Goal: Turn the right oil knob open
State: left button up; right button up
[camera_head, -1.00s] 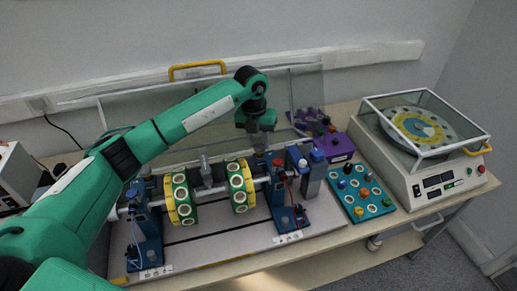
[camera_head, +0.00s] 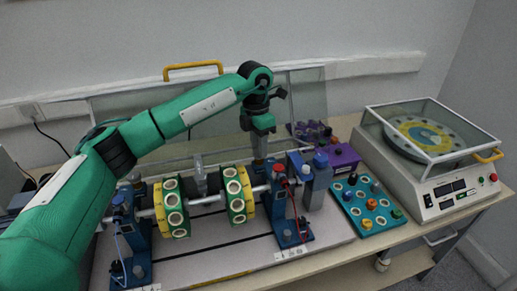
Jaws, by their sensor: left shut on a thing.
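My left arm reaches across the rig from the left. Its gripper (camera_head: 259,147) points down behind the right blue bearing stand (camera_head: 282,202) of the rotor rig. The gripper is shut on a small part there, seemingly the right oil knob, which the fingers hide. I cannot tell how far that knob is turned. A grey upright fitting (camera_head: 200,182) stands on the rig between the two green and yellow discs (camera_head: 172,208). My right gripper is out of view.
A clear guard panel with a yellow handle (camera_head: 193,70) stands behind the rig. To the right are a purple box (camera_head: 343,158), a teal knob panel (camera_head: 367,218) and a balancing machine (camera_head: 450,203) with a clear cover.

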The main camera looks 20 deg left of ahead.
aim_at(257, 149)
pick_arm(q)
jog(key=shift+m, duration=0.3)
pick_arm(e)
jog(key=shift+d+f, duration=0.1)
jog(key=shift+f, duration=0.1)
pick_arm(q)
jog(key=o, duration=1)
jog(key=shift+c, duration=0.2)
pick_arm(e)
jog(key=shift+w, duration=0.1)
pick_arm(q)
jog(key=shift+r, duration=0.1)
jog(key=shift+w+r+b, duration=0.1)
jog(key=shift+r+b, duration=0.2)
notch_tip(257, 149, up, 13)
jog(key=w+a+b, duration=0.1)
jog(key=b, duration=0.1)
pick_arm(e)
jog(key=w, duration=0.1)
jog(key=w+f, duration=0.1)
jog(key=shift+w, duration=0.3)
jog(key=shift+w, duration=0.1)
